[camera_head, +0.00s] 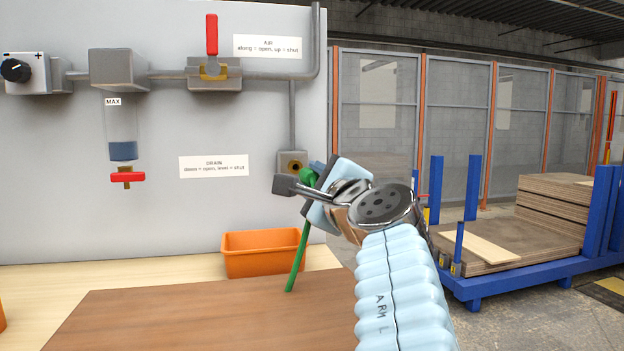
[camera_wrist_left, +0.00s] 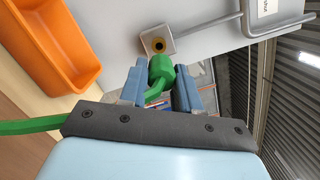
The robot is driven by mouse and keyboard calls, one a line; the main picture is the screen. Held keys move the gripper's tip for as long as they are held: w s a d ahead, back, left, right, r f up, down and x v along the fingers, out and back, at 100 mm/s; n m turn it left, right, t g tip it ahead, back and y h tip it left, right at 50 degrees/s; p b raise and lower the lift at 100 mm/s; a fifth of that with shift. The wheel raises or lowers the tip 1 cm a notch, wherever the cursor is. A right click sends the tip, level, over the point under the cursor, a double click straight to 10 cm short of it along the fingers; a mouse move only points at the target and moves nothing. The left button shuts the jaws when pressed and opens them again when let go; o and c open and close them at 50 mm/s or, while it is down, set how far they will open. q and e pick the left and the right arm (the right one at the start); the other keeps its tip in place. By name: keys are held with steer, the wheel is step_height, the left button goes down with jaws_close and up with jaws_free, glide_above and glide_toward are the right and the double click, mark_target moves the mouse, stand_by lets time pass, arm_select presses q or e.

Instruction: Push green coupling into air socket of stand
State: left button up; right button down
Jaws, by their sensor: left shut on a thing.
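The green coupling (camera_head: 307,177) is held in my left gripper (camera_head: 305,184), in front of the stand's panel. The green hose (camera_head: 299,258) hangs from it to the table. The air socket (camera_head: 291,166), a grey block with a brass-ringed dark hole, sits on the panel just left of and above the coupling. In the left wrist view, the coupling (camera_wrist_left: 161,70) is between both blue-grey fingers, and the socket (camera_wrist_left: 157,43) lies just beyond it with its hole uncovered. I cannot tell how wide the gap is. My right gripper is not in view.
The red air valve handle (camera_head: 211,35) points up on the pipe. A filter bowl (camera_head: 121,130) and red drain handle (camera_head: 128,177) are at left. An orange bin (camera_head: 262,262) stands below the socket. A blue cart (camera_head: 520,275) with boards is at right.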

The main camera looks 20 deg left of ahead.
mark_target(307, 175)
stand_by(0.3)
arm_select(q)
steer(key=shift+s+d+f, duration=0.1)
steer(key=shift+s+d, duration=0.05)
steer(key=shift+w+a, duration=0.2)
steer(key=shift+w, duration=0.05)
steer(key=x, duration=0.5)
steer(key=shift+w+d+p, duration=0.15)
steer(key=shift+w+p, duration=0.15)
steer(key=shift+p, duration=0.1)
steer(key=shift+f, duration=0.1)
stand_by(1.0)
steer(key=shift+x, duration=1.45)
steer(key=o, duration=1.1)
steer(key=shift+w+d, duration=0.1)
